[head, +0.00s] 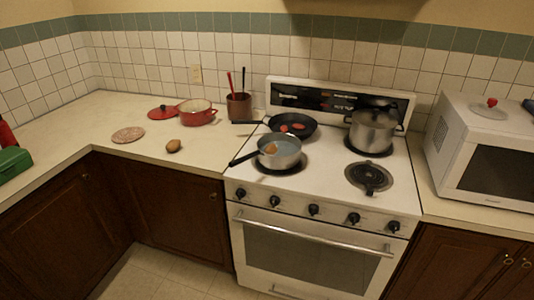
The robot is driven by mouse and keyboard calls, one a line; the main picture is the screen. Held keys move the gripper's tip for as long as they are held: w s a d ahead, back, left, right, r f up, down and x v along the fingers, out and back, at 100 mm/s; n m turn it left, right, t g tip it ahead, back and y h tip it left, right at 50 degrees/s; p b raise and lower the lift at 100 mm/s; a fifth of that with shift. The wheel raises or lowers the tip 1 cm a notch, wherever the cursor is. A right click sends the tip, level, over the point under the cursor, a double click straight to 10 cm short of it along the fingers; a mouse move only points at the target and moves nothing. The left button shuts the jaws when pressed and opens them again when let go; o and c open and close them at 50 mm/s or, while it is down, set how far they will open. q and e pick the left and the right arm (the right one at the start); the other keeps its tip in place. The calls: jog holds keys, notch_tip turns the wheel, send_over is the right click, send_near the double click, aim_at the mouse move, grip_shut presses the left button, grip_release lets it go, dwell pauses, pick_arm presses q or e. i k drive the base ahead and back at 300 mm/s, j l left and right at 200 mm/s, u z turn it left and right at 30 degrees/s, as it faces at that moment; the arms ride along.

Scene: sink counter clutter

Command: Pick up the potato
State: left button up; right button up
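A small brown potato (174,146) lies on the beige counter, near its front edge and left of the stove. It lies apart from the round patterned trivet (128,135) to its left and the red pot (196,112) behind it. Another brown, rounded thing (271,148) shows inside the saucepan on the stove; I cannot tell what it is. Neither of my grippers shows in the head view.
The stove (320,195) holds a saucepan (281,153), a dark frying pan with red items (304,134) and a steel pot (371,133). A utensil holder (239,106) stands behind. A green box (12,163) sits at far left, a microwave (484,150) at right. Counter around the potato is clear.

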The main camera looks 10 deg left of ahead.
aim_at(174, 145)
jog(key=j+z, duration=0.85)
jog(key=l, duration=0.1)
